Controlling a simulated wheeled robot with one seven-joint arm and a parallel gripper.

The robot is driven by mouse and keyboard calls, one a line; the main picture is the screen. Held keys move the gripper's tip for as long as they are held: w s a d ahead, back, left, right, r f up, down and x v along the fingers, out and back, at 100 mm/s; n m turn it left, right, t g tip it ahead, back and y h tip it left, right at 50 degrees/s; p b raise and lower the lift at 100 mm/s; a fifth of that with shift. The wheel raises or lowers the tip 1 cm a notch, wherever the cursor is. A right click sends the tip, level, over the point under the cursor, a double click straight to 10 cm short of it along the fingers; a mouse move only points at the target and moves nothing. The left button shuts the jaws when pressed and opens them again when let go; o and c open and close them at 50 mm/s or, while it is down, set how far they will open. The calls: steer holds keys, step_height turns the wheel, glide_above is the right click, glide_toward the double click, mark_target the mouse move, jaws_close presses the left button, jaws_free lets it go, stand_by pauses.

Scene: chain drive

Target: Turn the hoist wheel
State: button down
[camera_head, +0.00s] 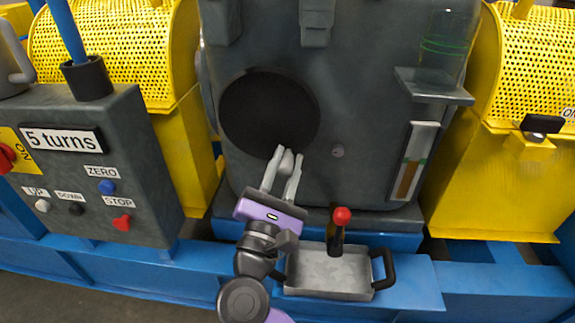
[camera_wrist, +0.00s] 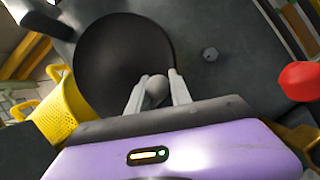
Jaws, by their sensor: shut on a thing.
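The hoist wheel is a large black disc (camera_head: 262,108) on the front of a dark grey housing. It fills the upper left middle of the wrist view (camera_wrist: 115,62). A small grey rounded knob (camera_head: 287,160) sits at its lower right rim. My gripper (camera_head: 284,163) comes from below, and its two pale fingers are shut on the knob, one on each side. In the wrist view the knob (camera_wrist: 157,88) shows between the fingertips. The part of the wheel behind my fingers is hidden.
A metal tray (camera_head: 328,283) and a red-topped lever (camera_head: 341,217) stand right of my arm. Yellow perforated guards (camera_head: 115,50) flank the housing.

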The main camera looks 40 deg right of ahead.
steer(key=shift+f, duration=0.15)
steer(key=c, duration=1.2)
jaws_free()
steer(key=shift+o, duration=0.2)
steer(key=shift+a, duration=0.1)
steer(key=p+v, duration=0.1)
steer(key=v, duration=0.6)
steer(key=shift+s+a, duration=0.2)
steer(key=shift+a, duration=0.05)
